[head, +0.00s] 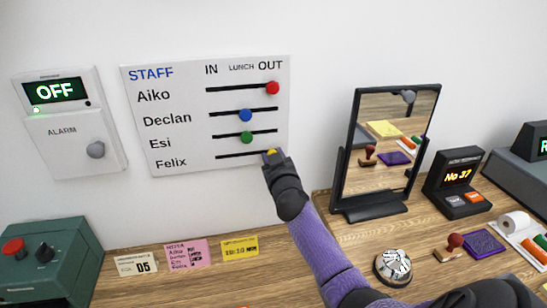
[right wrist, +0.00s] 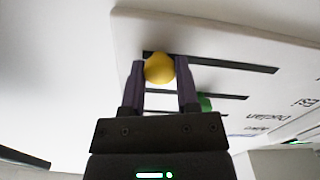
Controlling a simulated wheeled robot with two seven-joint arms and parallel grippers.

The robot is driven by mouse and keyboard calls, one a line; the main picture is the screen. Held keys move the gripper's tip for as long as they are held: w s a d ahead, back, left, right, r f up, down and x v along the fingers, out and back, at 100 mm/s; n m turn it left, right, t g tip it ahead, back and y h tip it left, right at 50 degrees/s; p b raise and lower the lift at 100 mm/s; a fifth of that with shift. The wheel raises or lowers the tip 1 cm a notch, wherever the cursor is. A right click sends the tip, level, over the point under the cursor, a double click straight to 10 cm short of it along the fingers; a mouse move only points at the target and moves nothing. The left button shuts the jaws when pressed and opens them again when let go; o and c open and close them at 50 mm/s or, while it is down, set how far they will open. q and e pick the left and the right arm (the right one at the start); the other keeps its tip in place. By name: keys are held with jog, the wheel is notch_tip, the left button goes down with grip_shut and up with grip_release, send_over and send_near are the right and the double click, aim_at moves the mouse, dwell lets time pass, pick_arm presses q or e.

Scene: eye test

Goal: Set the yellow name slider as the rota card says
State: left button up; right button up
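The white STAFF board (head: 190,120) hangs on the wall with columns IN, LUNCH and OUT. The yellow slider (head: 271,153) sits at the right end of the Felix slot, at the OUT side. My right gripper (head: 274,157) is at this slider and partly covers it. In the right wrist view the yellow knob (right wrist: 159,69) is between the two fingers (right wrist: 160,75), which appear to touch both its sides. The pink rota card (head: 187,254) stands on the desk below; its small marks are too blurred to read. My left gripper is not in view.
The red slider (head: 272,88) is at OUT; the blue (head: 246,115) and green (head: 247,137) sliders are near the middle. An alarm box (head: 68,125) hangs left. A mirror (head: 385,150) stands right of the board, a bell (head: 393,266) before it. Wall below the board is clear.

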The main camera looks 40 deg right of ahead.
grip_shut()
dwell(1.0)
